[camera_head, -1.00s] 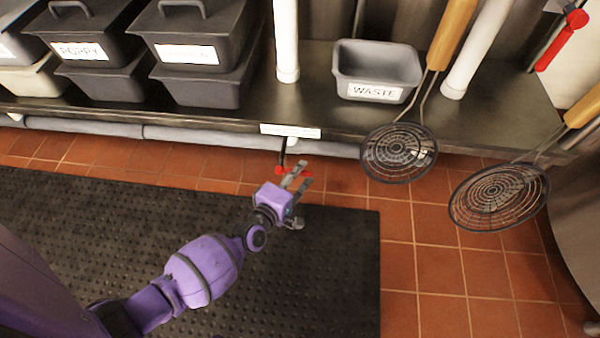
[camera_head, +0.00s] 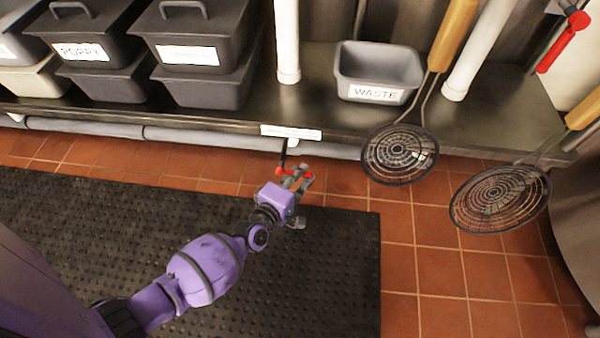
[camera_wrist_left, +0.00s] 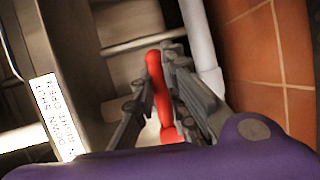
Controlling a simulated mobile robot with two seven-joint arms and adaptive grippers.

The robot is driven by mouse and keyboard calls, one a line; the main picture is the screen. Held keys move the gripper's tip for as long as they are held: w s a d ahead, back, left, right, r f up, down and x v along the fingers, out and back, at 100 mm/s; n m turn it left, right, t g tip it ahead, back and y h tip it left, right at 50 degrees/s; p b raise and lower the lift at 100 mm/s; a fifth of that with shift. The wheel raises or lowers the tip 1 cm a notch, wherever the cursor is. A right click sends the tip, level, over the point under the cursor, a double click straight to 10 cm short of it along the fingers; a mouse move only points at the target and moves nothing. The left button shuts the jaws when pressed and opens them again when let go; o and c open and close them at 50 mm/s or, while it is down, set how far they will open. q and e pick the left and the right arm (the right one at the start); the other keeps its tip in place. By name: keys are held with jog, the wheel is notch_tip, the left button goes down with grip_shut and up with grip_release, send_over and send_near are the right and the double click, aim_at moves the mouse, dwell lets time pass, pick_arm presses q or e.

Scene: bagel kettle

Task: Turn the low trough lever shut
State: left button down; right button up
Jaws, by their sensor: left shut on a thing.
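The red lever (camera_head: 281,171) sits under the front edge of the steel counter, below a small white label (camera_head: 291,132). My left gripper (camera_head: 296,177) reaches it from the mat side and is shut on it. In the left wrist view the red lever (camera_wrist_left: 158,90) runs between the two grey fingers of the left gripper (camera_wrist_left: 155,68). The white label (camera_wrist_left: 52,115) shows at left there, with small turned print about shut and open. The fingers hide part of the lever. My right gripper is not in view.
The counter (camera_head: 320,115) overhangs the lever and carries a waste bin (camera_head: 378,65) and lidded dark bins (camera_head: 205,40). Two wire skimmers (camera_head: 400,153) hang at right. A grey pipe (camera_head: 200,137) runs under the edge. Black mat (camera_head: 330,270) and tiled floor are clear.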

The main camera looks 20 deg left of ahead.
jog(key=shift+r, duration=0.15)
pick_arm(q)
jog(key=m+y+p, duration=0.1)
jog(key=p, duration=0.2)
jog(key=shift+f+m+g, duration=0.3)
jog(key=shift+f, duration=0.05)
jog(key=shift+s+a+f+m+g+y+p, duration=0.1)
jog(key=shift+a+f+m+g+y+p, duration=0.2)
jog(key=shift+m+p, duration=0.5)
jog(key=s+a+f+m+g+y+p, duration=0.1)
jog(key=a+f+m+g+y+p, duration=0.1)
jog(key=m, duration=0.6)
jog(key=shift+s+a+f+y+p, duration=0.3)
jog(key=shift+a+f+y+p, duration=0.35)
jog(key=shift+a+f+y, duration=1.15)
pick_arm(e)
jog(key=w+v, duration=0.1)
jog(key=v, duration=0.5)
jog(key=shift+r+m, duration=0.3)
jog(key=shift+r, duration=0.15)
pick_arm(q)
jog(key=shift+d+r+y, duration=0.25)
jog(key=shift+r+y, duration=0.25)
jog(key=shift+r, duration=0.25)
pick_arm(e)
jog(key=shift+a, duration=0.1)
